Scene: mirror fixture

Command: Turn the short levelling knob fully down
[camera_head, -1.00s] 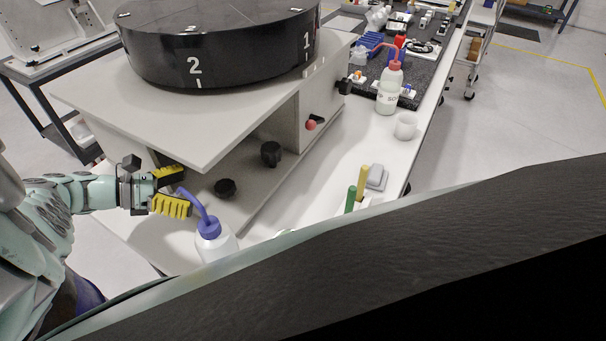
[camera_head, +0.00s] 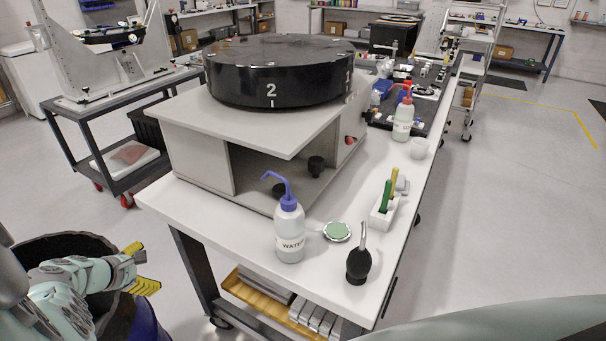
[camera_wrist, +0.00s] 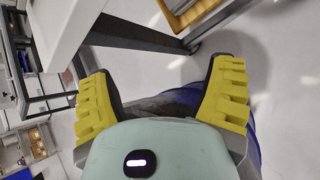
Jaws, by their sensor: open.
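The mirror fixture (camera_head: 205,155) is a grey housing on the white table, topped by a black disc (camera_head: 290,70) marked 2 and 1. Inside its open front are two black knobs. The taller knob (camera_head: 316,165) stands to the right. The short levelling knob (camera_head: 279,189) sits lower to the left, partly hidden by the blue spout of the water bottle (camera_head: 290,232). My gripper (camera_head: 140,268) is off the table's left front side, well away from both knobs. In the wrist view my gripper (camera_wrist: 163,72) is open, with yellow fingers wide apart and nothing between them.
On the table's near end are a round green-faced tin (camera_head: 337,231), a black blower (camera_head: 358,264) and a white holder (camera_head: 383,214) with green and yellow handles. A dark bin (camera_head: 50,248) stands by my arm. A cart (camera_head: 110,150) is at left.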

